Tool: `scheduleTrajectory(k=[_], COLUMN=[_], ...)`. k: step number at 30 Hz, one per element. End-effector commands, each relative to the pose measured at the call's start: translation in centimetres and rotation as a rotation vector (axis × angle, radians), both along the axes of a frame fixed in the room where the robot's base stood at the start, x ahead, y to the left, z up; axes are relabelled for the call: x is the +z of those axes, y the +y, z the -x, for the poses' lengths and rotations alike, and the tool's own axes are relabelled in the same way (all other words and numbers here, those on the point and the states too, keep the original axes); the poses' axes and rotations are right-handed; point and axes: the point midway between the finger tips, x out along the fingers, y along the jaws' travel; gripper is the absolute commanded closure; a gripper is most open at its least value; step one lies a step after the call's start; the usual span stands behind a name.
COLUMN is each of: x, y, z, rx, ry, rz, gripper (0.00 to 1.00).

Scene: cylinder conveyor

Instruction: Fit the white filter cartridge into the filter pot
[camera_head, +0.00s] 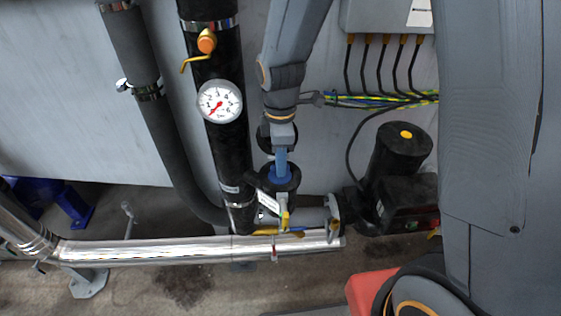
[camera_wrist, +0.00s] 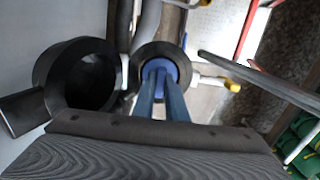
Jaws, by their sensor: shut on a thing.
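My gripper (camera_head: 281,166) points down with its blue fingers shut on the round blue end of the filter cartridge (camera_wrist: 158,72). That blue end also shows in the head view (camera_head: 280,174). It sits within the mouth of the black filter pot (camera_wrist: 143,57), whose rim surrounds it.
An open black cylinder (camera_wrist: 48,68) is left of the pot. A yellow-handled valve (camera_wrist: 228,84) sticks out right. A black pipe with a pressure gauge (camera_head: 220,101) stands left, a pump (camera_head: 400,150) right. A shiny horizontal pipe (camera_head: 150,250) runs low in front.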

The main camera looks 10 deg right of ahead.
Motion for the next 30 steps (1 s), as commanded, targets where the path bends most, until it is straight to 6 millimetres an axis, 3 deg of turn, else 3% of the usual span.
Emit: scheduleTrajectory(k=[6, 7, 10, 22, 30], x=[-0.3, -0.3, -0.3, 0.4, 4.3], y=[0.0, 0.0, 0.0, 0.0, 0.1], z=[0.0, 0.0, 0.0, -0.1, -0.2], rx=[0.0, 0.0, 0.0, 0.0, 0.0], ry=[0.0, 0.0, 0.0, -0.001, -0.006], rz=[0.0, 0.0, 0.0, 0.0, -0.002], gripper=[1.0, 0.83, 0.69, 0.69, 0.69])
